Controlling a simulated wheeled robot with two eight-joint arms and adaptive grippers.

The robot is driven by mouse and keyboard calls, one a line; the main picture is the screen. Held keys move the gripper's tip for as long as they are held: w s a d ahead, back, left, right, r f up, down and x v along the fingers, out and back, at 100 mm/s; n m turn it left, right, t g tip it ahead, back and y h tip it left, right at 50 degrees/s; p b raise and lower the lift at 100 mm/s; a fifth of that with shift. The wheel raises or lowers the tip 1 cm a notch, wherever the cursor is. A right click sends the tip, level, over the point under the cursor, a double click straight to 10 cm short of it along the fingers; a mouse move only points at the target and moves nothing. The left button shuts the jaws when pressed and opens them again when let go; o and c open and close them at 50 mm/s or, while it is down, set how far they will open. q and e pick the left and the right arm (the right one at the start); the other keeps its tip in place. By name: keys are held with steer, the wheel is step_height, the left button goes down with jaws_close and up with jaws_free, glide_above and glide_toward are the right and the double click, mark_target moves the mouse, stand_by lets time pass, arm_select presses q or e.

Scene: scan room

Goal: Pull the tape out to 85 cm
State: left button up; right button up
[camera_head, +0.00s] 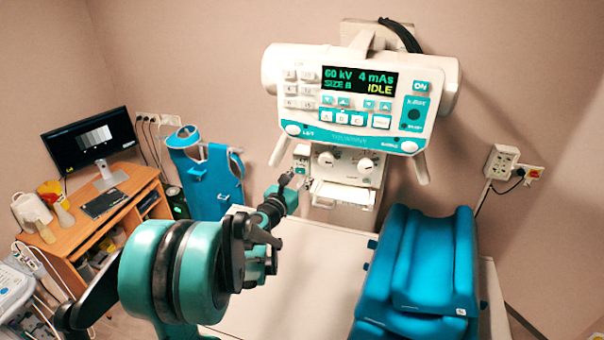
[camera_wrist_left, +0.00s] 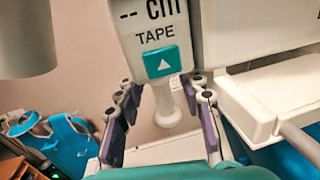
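The tape unit (camera_wrist_left: 154,34) fills the top centre of the left wrist view. It is a white box with a "-- cm" readout, the word TAPE and a teal button with an up arrow (camera_wrist_left: 162,62). A white stem with a rounded end (camera_wrist_left: 168,112) hangs below it. In the head view the tape unit (camera_head: 301,152) is small, at the lower left of the control panel. My left gripper (camera_wrist_left: 161,84) is open, its purple-padded fingers on either side of the stem, with gaps visible. Contact is not visible. My right gripper is not in view.
The control panel (camera_head: 352,102) reads 60 kV, 4 mAs, IDLE. A pale table (camera_head: 310,270) lies below, with blue cushions (camera_head: 425,260) on its right. A desk with a monitor (camera_head: 88,137) and a teal apron (camera_head: 207,178) stand left. White housings flank the gripper in the wrist view.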

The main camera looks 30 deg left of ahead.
arm_select(q)
jaws_close()
steer(key=shift+f, duration=0.15)
step_height(320, 180, down, 52)
steer(key=b, duration=4.6)
jaws_free()
